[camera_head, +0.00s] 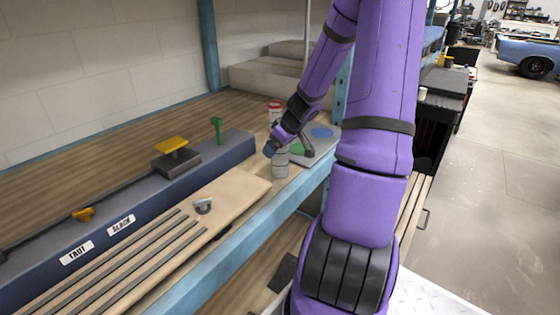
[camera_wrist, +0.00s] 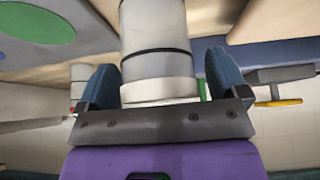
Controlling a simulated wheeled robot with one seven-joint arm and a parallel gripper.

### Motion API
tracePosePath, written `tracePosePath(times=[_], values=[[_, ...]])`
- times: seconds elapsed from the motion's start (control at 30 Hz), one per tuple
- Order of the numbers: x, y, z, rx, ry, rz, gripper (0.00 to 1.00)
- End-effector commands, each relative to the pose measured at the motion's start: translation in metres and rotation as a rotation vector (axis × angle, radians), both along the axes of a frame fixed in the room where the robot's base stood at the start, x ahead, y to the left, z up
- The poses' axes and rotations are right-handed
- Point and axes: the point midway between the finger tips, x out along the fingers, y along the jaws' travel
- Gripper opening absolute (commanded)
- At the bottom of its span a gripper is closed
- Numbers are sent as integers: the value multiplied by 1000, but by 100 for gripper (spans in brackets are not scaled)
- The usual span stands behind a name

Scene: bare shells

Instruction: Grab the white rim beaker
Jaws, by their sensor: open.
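The white rim beaker (camera_head: 281,168) is a grey-white cylinder standing near the front edge of the wooden bench. In the wrist view the beaker (camera_wrist: 155,50) has dark bands, and its white rim is close to my gripper's palm. My gripper (camera_head: 270,149) is at the beaker's upper part in the head view, hiding some of it. In the wrist view my gripper (camera_wrist: 160,62) is open, with one blue finger on each side of the beaker. Narrow gaps show beside it; contact is unclear.
A red-lidded jar (camera_head: 274,106) stands behind my gripper. A grey board (camera_head: 322,147) with green and blue discs lies to the right. A blue beam (camera_head: 120,200) carries a yellow-topped piece (camera_head: 172,145) and a green post (camera_head: 217,130) at left.

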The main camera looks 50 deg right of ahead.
Motion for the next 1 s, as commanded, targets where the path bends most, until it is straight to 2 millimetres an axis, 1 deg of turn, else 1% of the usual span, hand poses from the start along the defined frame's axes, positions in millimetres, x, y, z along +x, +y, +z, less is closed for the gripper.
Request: tracePosePath(times=[0.1,0.3,0.33,0.37,0.4,0.47,0.5,0.57,0.6,0.63,1.0], values=[[2,0,-4,0,0,1,92],[2,0,-4,-1,0,0,92],[2,0,-4,-1,0,0,90],[2,0,-4,-1,0,0,83],[2,0,-4,-1,0,0,74],[2,0,-4,-1,0,0,60],[2,0,-4,-1,0,0,51],[2,0,-4,-1,0,0,37],[2,0,-4,-1,0,0,28],[2,0,-3,-1,0,0,25],[4,1,0,-1,-1,0,25]])
